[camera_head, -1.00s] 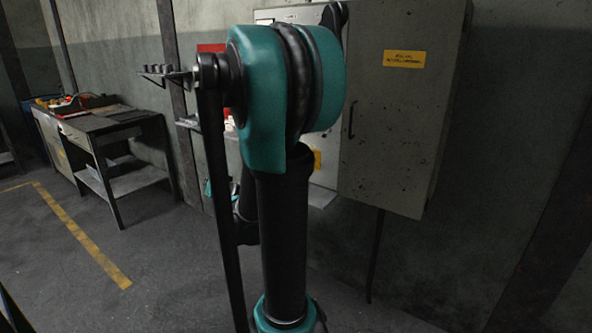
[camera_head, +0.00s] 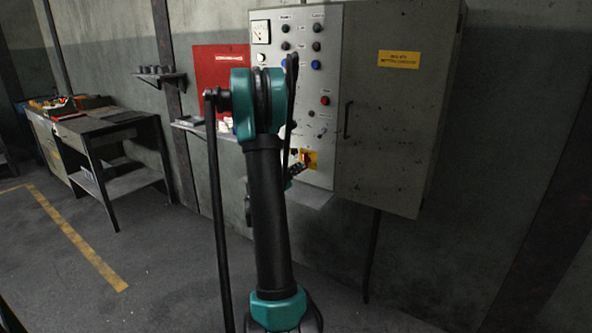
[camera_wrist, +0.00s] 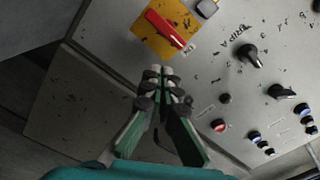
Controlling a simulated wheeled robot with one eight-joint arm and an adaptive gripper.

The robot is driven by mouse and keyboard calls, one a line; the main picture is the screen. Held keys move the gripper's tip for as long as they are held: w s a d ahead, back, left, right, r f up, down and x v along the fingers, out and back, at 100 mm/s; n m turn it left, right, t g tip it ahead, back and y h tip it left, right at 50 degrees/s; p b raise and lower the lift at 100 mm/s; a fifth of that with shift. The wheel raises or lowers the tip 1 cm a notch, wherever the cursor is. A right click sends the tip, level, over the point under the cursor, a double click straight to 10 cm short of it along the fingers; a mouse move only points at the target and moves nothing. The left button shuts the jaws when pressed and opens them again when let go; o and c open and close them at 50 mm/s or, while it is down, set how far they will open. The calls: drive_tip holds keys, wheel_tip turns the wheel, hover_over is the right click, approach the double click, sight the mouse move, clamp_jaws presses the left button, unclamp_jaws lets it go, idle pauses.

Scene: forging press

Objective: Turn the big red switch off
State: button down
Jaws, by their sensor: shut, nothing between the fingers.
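The big red switch (camera_wrist: 167,28) is a red handle on a yellow plate (camera_wrist: 184,17) on the control panel. In the wrist view it lies at the top, just beyond my fingertips, set at a slant. In the head view the red switch (camera_head: 306,159) shows small at the panel's lower part, partly hidden by my gripper. My gripper (camera_wrist: 158,72) is shut and empty, its fingertips together, close to the panel and apart from the switch in the wrist view. In the head view my arm hides most of my gripper (camera_head: 296,170).
The grey panel (camera_head: 330,100) carries several knobs and buttons, with a black knob (camera_wrist: 250,56) near the switch. A cabinet door (camera_head: 390,150) stands at its right. A red box (camera_head: 215,68) hangs on the left wall. A workbench (camera_head: 105,135) stands further left. The floor between is clear.

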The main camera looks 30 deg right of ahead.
sight(303, 158)
drive_tip(key=shift+x, duration=3.5)
drive_tip(key=shift+w+a+r, duration=0.1)
drive_tip(key=shift+w+a, duration=0.15)
drive_tip(key=shift+w, duration=0.3)
drive_tip(key=shift+w+a, duration=0.25)
drive_tip(key=shift+w, duration=0.25)
drive_tip(key=shift+w+a, duration=0.3)
drive_tip(key=shift+w, duration=0.3)
idle(2.3)
